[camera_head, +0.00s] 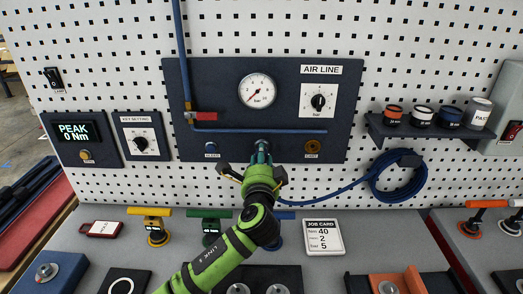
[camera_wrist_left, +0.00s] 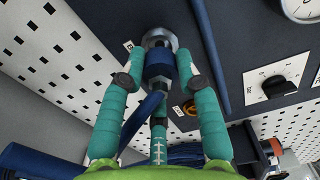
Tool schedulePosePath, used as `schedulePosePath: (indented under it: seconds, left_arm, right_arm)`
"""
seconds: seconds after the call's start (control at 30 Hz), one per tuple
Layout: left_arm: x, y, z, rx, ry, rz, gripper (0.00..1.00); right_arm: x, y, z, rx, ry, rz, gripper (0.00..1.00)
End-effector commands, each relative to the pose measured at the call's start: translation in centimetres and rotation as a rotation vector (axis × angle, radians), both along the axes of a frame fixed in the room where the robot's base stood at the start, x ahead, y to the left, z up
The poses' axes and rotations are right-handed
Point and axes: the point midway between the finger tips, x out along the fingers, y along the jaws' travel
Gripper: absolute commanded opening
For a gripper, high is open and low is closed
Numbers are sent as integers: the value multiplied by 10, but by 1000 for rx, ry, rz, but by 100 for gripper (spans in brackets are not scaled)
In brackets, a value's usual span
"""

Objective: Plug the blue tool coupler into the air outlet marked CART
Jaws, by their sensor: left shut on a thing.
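My left gripper (camera_head: 262,156) is at the middle of the dark air line panel (camera_head: 225,90), its teal fingers shut on the blue tool coupler. In the left wrist view the coupler (camera_wrist_left: 159,66) sits between the fingers (camera_wrist_left: 160,70), lined up with a silver round outlet (camera_wrist_left: 160,38). I cannot tell whether it is seated in it or just touching. The brass outlet (camera_head: 312,147) with the label that seems to read CART is to the right of my gripper; it also shows in the wrist view (camera_wrist_left: 188,107). Another outlet (camera_head: 211,147) is to the left. My right gripper is not in view.
A blue hose (camera_head: 335,202) runs from my gripper to a coil (camera_head: 375,180) hanging at the right. A red-handled valve (camera_head: 205,116), gauge (camera_head: 257,90) and knob (camera_head: 318,102) are above the outlets.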

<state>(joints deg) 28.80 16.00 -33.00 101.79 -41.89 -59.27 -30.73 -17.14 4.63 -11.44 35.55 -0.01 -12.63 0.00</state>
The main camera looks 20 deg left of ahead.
Motion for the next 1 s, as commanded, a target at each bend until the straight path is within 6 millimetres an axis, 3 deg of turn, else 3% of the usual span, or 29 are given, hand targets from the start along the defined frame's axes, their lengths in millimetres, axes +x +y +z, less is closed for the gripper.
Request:
schedulePosePath:
  seconds: [1.0]
  left_arm:
    - [-37, -11, 1, 1, -2, 0, 0]
  right_arm:
    - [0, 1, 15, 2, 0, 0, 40]
